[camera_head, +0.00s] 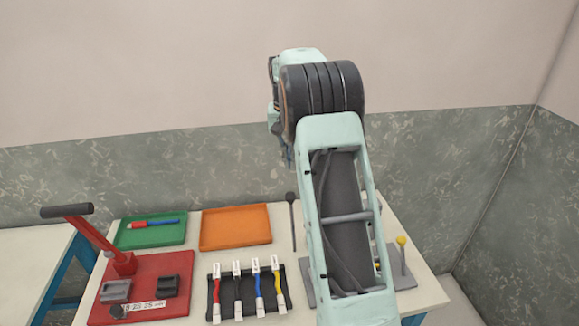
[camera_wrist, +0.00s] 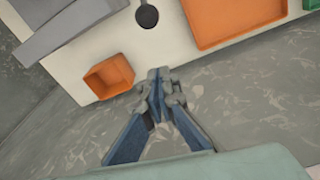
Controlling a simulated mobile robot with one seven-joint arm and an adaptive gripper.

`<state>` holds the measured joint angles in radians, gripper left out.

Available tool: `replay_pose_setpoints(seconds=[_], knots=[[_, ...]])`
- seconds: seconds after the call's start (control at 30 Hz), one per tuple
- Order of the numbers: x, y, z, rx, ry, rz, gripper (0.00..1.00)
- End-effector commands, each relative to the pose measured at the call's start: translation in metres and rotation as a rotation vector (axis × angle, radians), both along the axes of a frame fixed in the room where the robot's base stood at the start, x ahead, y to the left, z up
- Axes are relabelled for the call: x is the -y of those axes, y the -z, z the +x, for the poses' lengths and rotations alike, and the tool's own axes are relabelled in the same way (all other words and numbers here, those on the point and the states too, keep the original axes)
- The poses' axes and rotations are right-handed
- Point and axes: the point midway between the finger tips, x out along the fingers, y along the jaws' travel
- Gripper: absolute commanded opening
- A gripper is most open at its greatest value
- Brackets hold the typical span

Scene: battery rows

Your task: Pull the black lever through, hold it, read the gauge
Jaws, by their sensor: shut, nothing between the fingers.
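A black ball-topped lever (camera_head: 291,197) stands upright on a thin stem, just left of my arm in the head view. In the wrist view its round black knob (camera_wrist: 147,15) shows at the top edge, beyond my fingertips and apart from them. My gripper (camera_wrist: 160,76) is shut and empty, in front of the table's edge in that picture. A yellow-knobbed lever (camera_head: 402,242) stands to the right of my arm. My arm covers much of the grey plate (camera_head: 307,283) between the two levers. I cannot make out a gauge in either view.
An orange tray (camera_head: 235,228) and a green tray (camera_head: 151,231) lie at the back. A red press (camera_head: 127,265) with a raised handle stands left. A black rack (camera_head: 246,290) holds several coloured cables. An orange box (camera_wrist: 108,77) sits near my gripper in the wrist view.

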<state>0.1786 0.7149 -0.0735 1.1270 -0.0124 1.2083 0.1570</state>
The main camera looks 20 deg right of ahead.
Motion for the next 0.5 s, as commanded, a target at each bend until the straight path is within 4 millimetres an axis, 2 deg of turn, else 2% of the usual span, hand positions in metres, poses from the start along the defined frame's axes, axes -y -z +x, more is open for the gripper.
replay_pose_setpoints(seconds=[0.37,0.5], knots=[[0.007,0.082,0.005,-0.005,0.001,0.001,0.0],[0.0,0.074,-0.009,0.001,0.0,0.0,0.0]])
